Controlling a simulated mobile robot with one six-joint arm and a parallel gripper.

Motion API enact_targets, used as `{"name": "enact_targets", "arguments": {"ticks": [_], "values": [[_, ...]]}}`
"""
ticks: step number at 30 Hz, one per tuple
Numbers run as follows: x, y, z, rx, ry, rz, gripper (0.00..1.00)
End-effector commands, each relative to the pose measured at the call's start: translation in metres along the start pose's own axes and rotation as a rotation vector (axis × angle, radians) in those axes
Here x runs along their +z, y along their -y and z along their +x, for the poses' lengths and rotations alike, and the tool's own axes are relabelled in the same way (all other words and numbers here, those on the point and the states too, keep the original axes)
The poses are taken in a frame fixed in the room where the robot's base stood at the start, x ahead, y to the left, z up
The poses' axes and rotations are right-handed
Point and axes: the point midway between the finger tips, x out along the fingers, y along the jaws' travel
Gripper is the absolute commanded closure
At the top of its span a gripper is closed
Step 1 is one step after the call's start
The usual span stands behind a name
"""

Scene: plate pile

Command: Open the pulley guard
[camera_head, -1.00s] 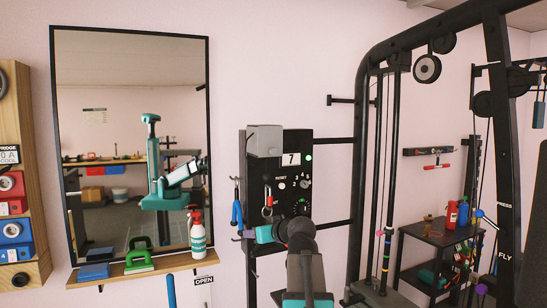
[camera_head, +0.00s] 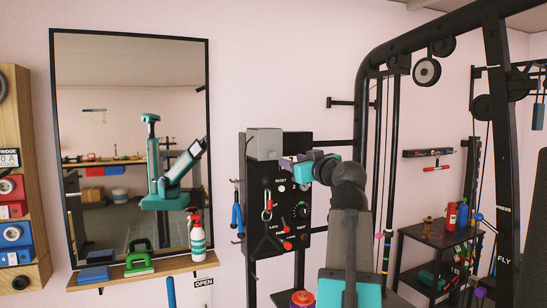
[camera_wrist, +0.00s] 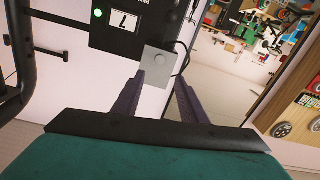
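The grey box-like cover (camera_head: 264,144), which I take to be the pulley guard, sits at the top left of the black control panel (camera_head: 268,190). It also shows in the wrist view as a grey block (camera_wrist: 158,62) with a round mark on its face. My gripper (camera_head: 287,163) is raised beside the panel's upper part, just right of the cover, and hides the number label in the head view. In the wrist view my gripper (camera_wrist: 160,78) has its two purple fingers apart, with the block just ahead between their tips. Contact cannot be told.
Knobs, red levers and a carabiner (camera_head: 267,204) are on the panel front. Blue pliers (camera_head: 237,215) hang left of it. The black gym frame (camera_head: 364,120) stands close on the right.

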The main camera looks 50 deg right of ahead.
Motion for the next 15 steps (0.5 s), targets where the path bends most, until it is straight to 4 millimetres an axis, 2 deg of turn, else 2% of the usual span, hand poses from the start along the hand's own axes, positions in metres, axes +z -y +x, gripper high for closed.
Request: {"name": "enact_targets", "arguments": {"ticks": [8, 15], "values": [[0.000, 0.000, 0.004, -0.001, 0.001, 0.001, 0.61], [-0.001, 0.000, 0.023, -0.003, 0.002, 0.002, 0.61]]}}
